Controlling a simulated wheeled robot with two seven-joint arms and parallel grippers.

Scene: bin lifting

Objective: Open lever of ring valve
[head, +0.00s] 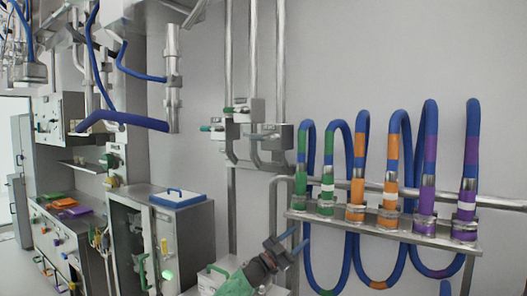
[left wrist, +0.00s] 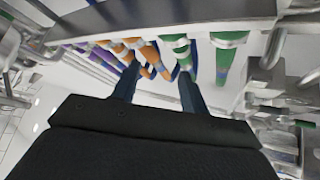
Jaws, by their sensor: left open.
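A cluster of grey valve blocks sits on the vertical wall pipes, with an upper block (head: 250,109), a left block (head: 217,130) and a right block (head: 275,136). Small green lever-like parts (head: 205,128) stick out at their left. I cannot tell which one is the ring valve or whether its lever is open. My left gripper (head: 301,237) is low in the head view, below and right of these blocks, open and empty. Its two dark fingers also show in the left wrist view (left wrist: 159,72), apart. My right gripper is not in view.
A metal rack (head: 405,238) holds several blue hoses with green, orange and purple bands, just right of my left gripper. A grey cabinet (head: 190,235) with a blue-handled lid (head: 180,198) stands at the left. The wall above the hoses is clear.

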